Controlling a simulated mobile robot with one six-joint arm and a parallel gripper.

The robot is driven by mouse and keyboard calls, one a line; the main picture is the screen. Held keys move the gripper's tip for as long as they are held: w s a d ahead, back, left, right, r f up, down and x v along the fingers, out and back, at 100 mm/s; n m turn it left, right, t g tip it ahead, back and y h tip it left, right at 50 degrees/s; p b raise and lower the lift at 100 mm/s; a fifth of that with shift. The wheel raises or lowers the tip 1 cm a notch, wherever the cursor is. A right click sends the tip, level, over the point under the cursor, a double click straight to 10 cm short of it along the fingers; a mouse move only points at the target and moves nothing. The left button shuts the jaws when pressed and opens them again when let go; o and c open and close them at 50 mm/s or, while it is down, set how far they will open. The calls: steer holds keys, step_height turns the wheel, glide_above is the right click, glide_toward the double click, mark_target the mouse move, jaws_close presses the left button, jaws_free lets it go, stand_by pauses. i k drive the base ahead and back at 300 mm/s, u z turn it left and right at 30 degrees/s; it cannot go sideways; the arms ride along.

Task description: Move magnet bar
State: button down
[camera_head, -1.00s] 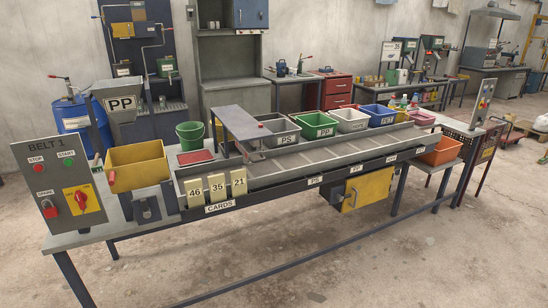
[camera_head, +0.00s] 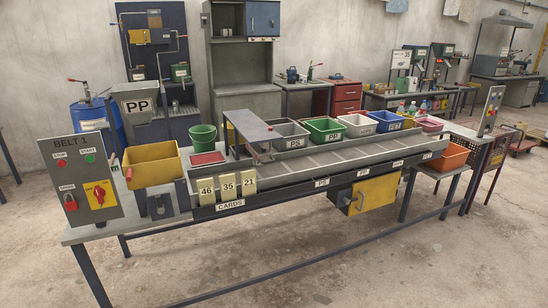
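No part is marked as a magnet bar. A grey flat bar on legs (camera_head: 251,126) spans the left part of the conveyor belt (camera_head: 330,158); I cannot tell whether it is the magnet bar. It has a small red knob near its right end. The belt runs along a long grey table. My gripper is not in view.
A BELT 1 control panel (camera_head: 82,184) stands at the table's left end beside a yellow bin (camera_head: 151,166) and a green bucket (camera_head: 203,137). Labelled bins, including a green one (camera_head: 324,129), line the belt's far side. Number cards (camera_head: 228,184) hang in front. The near floor is clear.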

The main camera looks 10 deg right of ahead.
mark_target(264, 156)
steer(key=u, duration=0.1)
steer(key=i, duration=0.95)
steer(key=u, duration=4.9)
steer(key=i, duration=0.15)
steer(key=z, duration=3.2)
